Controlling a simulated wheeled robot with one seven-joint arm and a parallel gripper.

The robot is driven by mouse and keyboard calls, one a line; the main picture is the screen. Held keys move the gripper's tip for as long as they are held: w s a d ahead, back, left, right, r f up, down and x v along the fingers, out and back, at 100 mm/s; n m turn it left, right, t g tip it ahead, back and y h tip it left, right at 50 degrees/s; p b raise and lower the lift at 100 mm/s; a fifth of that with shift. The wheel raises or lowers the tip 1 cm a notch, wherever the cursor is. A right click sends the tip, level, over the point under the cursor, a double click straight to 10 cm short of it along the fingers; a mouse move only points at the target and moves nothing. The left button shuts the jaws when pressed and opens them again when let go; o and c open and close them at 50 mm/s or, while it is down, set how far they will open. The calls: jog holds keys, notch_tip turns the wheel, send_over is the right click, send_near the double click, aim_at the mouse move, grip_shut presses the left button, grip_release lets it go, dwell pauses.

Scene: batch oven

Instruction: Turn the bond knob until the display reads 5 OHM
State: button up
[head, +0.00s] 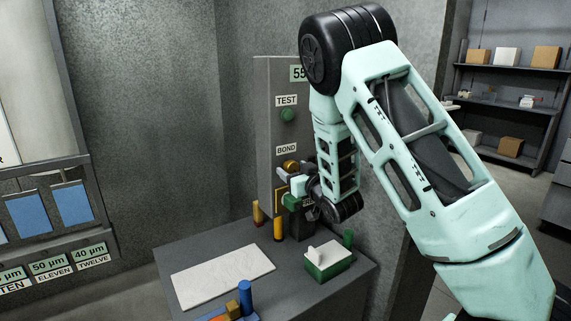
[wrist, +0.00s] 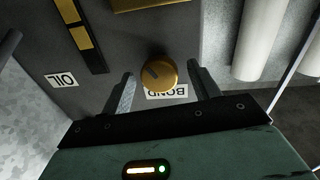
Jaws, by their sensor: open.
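The bond knob (wrist: 159,75) is a round brass knob with a dark pointer line, in the middle of the wrist view. The BOND label (wrist: 167,92) shows upside down beside it. My gripper (wrist: 160,88) is open, with one finger on each side of the knob and gaps showing on both sides. In the head view the knob (head: 291,166) sits under the BOND label (head: 286,150) on the grey cabinet, and my gripper (head: 285,182) is at it, partly hidden by my wrist. The display (head: 298,73) is partly covered by my arm; only "55" can be read.
A green TEST button (head: 288,115) sits above the knob. The bench (head: 215,247) below holds a white plate (head: 222,274), a green and white block (head: 327,262) and several coloured cylinders. White cylinders (wrist: 262,38) stand to the right in the wrist view.

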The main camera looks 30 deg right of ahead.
jog(key=shift+w, duration=0.25)
jog(key=c, duration=1)
